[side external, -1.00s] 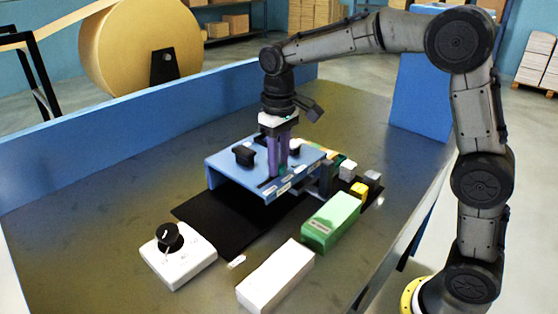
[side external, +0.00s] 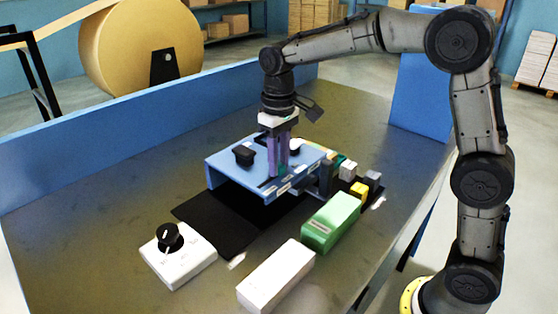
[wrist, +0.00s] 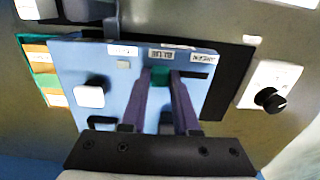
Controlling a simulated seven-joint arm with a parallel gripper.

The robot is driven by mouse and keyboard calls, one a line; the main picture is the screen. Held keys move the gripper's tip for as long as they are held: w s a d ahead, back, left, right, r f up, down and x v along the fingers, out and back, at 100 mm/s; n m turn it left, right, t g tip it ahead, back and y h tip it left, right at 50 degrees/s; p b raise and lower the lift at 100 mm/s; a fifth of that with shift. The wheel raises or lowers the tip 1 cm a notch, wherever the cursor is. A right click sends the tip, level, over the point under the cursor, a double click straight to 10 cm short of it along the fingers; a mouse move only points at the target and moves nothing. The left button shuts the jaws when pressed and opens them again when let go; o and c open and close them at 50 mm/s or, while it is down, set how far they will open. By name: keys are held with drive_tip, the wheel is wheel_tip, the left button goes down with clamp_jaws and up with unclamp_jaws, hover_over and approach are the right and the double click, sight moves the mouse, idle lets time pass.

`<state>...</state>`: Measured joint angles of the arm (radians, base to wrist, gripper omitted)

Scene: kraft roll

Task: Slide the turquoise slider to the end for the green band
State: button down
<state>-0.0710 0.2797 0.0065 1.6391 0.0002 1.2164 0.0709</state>
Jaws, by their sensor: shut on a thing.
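The turquoise slider (wrist: 170,72) sits in a slot at the labelled edge of the blue panel (wrist: 115,75). My gripper (wrist: 162,78) is shut on the slider, with one purple finger on each side of it. In the side external view my gripper (side external: 279,170) points down onto the raised blue panel (side external: 228,163), and the fingers hide most of the slider. Three small white labels line the panel edge in the wrist view, one of them near the slider (wrist: 161,54). Their print is too small to read surely.
A black knob (side external: 244,155) stands on the panel. A white box with a black dial (side external: 169,237) is at the front left. A green block (side external: 332,222) and a white block (side external: 276,276) lie in front of the panel. Several small coloured blocks crowd its right side.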

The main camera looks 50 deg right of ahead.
sight(260, 187)
drive_tip(key=a, duration=0.6)
drive_tip(key=c, duration=0.6)
unclamp_jaws()
drive_tip(key=shift+c, duration=0.2)
wheel_tip(260, 187, up, 14)
